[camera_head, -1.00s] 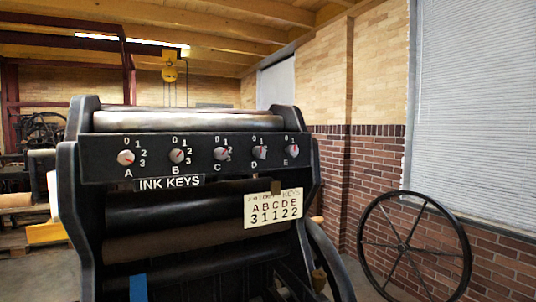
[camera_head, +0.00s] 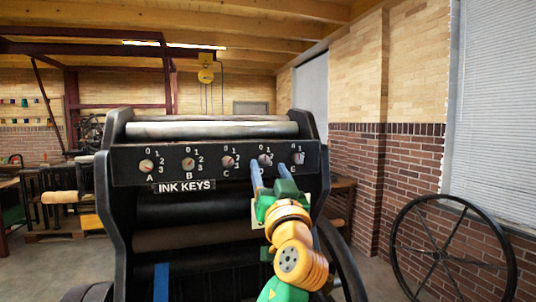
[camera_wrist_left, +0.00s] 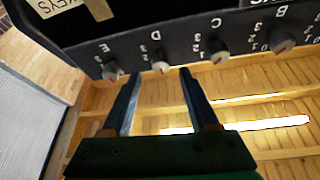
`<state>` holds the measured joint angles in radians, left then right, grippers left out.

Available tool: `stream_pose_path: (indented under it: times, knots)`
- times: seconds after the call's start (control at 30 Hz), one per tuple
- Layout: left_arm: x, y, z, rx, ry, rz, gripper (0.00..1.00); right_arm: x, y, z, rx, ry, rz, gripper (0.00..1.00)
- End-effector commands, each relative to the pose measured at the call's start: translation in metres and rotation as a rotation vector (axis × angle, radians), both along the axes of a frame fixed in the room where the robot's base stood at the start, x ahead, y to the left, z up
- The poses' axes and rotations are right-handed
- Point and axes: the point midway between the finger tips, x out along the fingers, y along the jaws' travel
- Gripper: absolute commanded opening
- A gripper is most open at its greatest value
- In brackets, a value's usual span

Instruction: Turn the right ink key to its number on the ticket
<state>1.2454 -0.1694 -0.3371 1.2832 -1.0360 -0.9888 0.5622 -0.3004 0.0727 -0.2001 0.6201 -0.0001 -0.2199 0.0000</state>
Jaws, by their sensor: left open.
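The press's black panel (camera_head: 215,178) carries a row of ink keys A to E, each a small round knob with numbers around it. Key D (camera_head: 265,161) is between the tips of my open left gripper (camera_head: 268,170); key E (camera_head: 298,159) is just to its right. In the upside-down left wrist view, key D (camera_wrist_left: 160,68) sits just beyond and between the two blue fingertips (camera_wrist_left: 160,75); contact cannot be told. Key E (camera_wrist_left: 111,71) is outside them. The pointer settings are too small to read surely. The ticket (camera_head: 258,216) is mostly hidden by my left gripper. My right gripper is not in view.
Keys A (camera_head: 147,166), B (camera_head: 188,164) and C (camera_head: 227,162) are farther left, above the INK KEYS label (camera_head: 185,187). A large spoked wheel (camera_head: 440,250) stands at the right by the brick wall. Space before the panel's left half is clear.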

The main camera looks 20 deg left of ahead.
Motion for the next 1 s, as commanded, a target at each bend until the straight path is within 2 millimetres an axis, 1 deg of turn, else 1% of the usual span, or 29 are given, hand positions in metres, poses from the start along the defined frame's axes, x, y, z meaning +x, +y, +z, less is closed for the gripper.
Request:
stream_pose_path:
  times: [0.03, 0.13, 0.27, 0.47, 0.5, 0.57, 0.6, 0.67, 0.7, 1.0]
  knots:
    - [0.008, 0.005, 0.011, 0.001, 0.005, 0.004, 0.6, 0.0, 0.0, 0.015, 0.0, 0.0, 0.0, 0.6]
    - [0.02, 0.011, 0.015, 0.002, 0.004, 0.002, 0.6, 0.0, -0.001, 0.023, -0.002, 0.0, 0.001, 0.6]
    - [0.027, 0.015, 0.014, -0.001, 0.003, 0.0, 0.6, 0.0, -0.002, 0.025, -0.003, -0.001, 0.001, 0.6]
    - [0.027, 0.015, 0.011, -0.001, 0.003, -0.001, 0.6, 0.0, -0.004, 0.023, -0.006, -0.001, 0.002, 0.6]
    - [0.027, 0.015, 0.011, -0.001, 0.003, -0.001, 0.49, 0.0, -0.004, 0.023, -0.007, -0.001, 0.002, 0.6]
    - [0.027, 0.015, 0.011, -0.001, 0.003, -0.001, 0.33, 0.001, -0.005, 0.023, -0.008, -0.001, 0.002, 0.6]
    - [0.027, 0.015, 0.011, -0.001, 0.003, -0.001, 0.23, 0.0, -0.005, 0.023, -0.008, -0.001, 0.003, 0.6]
    - [0.027, 0.015, 0.011, -0.001, 0.003, -0.001, 0.06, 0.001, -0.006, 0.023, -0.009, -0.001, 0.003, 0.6]
    - [0.027, 0.015, 0.011, -0.001, 0.003, -0.001, 0.0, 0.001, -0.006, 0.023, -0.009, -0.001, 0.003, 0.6]
    - [0.027, 0.015, 0.011, 0.015, 0.016, -0.002, 0.0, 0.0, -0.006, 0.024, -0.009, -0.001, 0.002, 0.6]
